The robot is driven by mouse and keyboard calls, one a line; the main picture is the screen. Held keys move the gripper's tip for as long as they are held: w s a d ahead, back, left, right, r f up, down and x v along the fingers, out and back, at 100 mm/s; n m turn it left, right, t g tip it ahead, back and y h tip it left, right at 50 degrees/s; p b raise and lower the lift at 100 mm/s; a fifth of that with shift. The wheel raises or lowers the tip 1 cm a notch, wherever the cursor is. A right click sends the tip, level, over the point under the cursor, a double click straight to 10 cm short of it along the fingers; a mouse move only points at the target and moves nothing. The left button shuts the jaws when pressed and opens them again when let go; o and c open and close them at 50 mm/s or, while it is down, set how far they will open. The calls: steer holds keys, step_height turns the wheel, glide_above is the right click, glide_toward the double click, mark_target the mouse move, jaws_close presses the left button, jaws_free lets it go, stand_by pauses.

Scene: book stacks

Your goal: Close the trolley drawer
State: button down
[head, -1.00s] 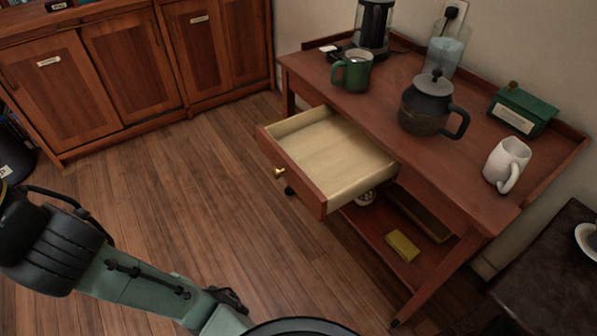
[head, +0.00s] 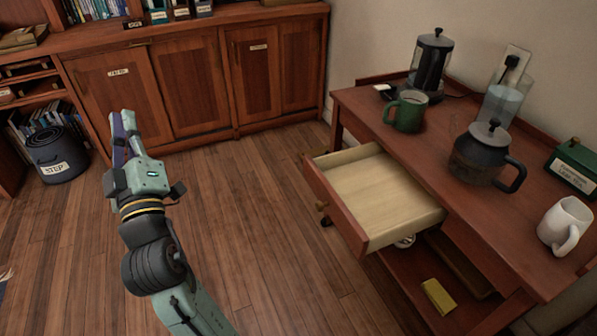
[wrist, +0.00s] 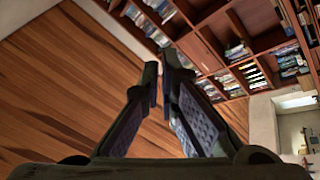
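The wooden trolley (head: 450,195) stands on the right with its drawer (head: 380,190) pulled well out toward the open floor. The drawer's pale inside is empty, and a round knob (head: 321,206) sits on its front panel. My gripper (head: 124,116) is raised over the floor at the left, well apart from the drawer. Its fingers (wrist: 160,60) also show in the wrist view, with a gap and nothing between them. The drawer is not in the wrist view.
A green mug (head: 406,112), a dark pot (head: 480,155), a white jug (head: 565,225) and a coffee press (head: 431,65) stand on the trolley. A yellow box (head: 438,297) lies on its lower shelf. A dark step stool (head: 60,158) stands far left. The floor between is clear.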

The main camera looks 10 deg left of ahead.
steer(key=w+d+f+g+h, duration=0.1)
steer(key=w+d+f+h, duration=0.2)
steer(key=d+f+h, duration=0.65)
steer(key=w+d+f+g+h, duration=0.2)
steer(key=w+d+f+h, duration=0.2)
steer(key=d+f+h, duration=0.55)
steer(key=w+d+f+y+p, duration=0.2)
steer(key=w+d, duration=0.4)
steer(key=w, duration=0.5)
steer(key=shift+w+d+f+y+p, duration=0.15)
steer(key=shift+d+f+y+p, duration=0.25)
steer(key=shift+f, duration=0.45)
steer(key=shift+a, duration=0.1)
steer(key=p, duration=0.7)
glide_above(357, 168)
